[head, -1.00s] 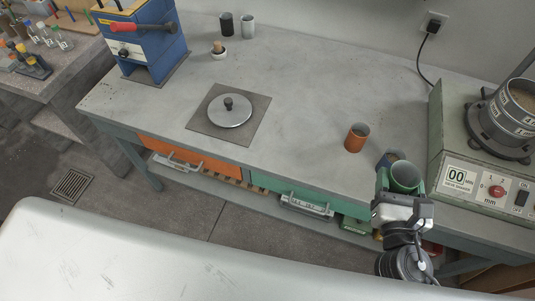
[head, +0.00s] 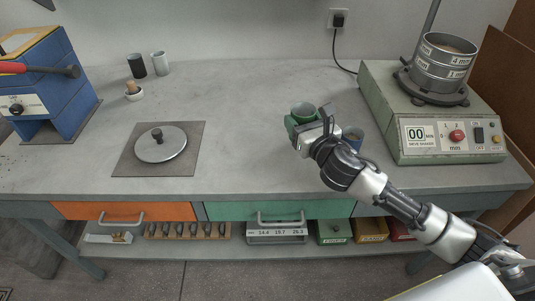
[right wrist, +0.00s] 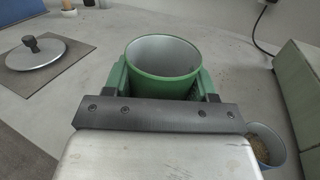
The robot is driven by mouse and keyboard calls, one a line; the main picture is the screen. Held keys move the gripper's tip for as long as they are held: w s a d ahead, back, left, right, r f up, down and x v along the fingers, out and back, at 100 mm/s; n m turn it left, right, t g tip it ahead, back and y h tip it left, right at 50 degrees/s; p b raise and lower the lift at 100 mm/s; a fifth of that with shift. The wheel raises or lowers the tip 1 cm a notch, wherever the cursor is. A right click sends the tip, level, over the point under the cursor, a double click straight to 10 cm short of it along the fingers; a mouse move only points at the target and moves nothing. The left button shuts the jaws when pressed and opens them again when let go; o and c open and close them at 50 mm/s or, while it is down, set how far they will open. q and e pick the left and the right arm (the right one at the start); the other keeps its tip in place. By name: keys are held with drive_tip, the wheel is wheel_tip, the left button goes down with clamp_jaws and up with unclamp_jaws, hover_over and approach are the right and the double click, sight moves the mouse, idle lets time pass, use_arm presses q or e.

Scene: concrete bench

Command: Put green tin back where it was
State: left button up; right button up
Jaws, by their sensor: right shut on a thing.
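The green tin (head: 304,110) is upright and open-topped, with a grey inside. My right gripper (head: 304,124) is shut on it, over the middle of the bench. The right wrist view shows the tin (right wrist: 163,62) between the two green fingers. I cannot tell whether its base touches the bench. A blue tin (head: 354,137) with brownish grains inside stands just right of the gripper, partly hidden by my arm; it also shows in the right wrist view (right wrist: 265,145). The orange tin is not visible now. My left gripper is not in view.
A sieve shaker (head: 430,120) stands at the right. The back middle of the bench is bare.

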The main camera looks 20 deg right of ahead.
drive_tip(key=w+a+f, duration=0.1)
drive_tip(key=a, duration=0.1)
drive_tip(key=w+a+f, duration=0.1)
drive_tip(key=a+f, duration=0.1)
drive_tip(key=a, duration=0.1)
drive_tip(key=w+a+f+b, duration=0.1)
drive_tip(key=a+f, duration=0.1)
drive_tip(key=shift+a, duration=0.4)
wheel_tip(320, 180, down, 4)
drive_tip(key=shift+r+b, duration=0.25)
drive_tip(key=shift+b, duration=0.45)
drive_tip(key=shift+f, duration=0.3)
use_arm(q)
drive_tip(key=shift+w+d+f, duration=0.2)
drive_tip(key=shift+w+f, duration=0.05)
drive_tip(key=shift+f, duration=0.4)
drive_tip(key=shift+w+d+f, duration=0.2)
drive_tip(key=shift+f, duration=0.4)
use_arm(e)
drive_tip(key=shift+r, duration=0.1)
drive_tip(key=shift+f, duration=0.2)
drive_tip(key=o, duration=1.1)
drive_tip(key=shift+c, duration=0.2)
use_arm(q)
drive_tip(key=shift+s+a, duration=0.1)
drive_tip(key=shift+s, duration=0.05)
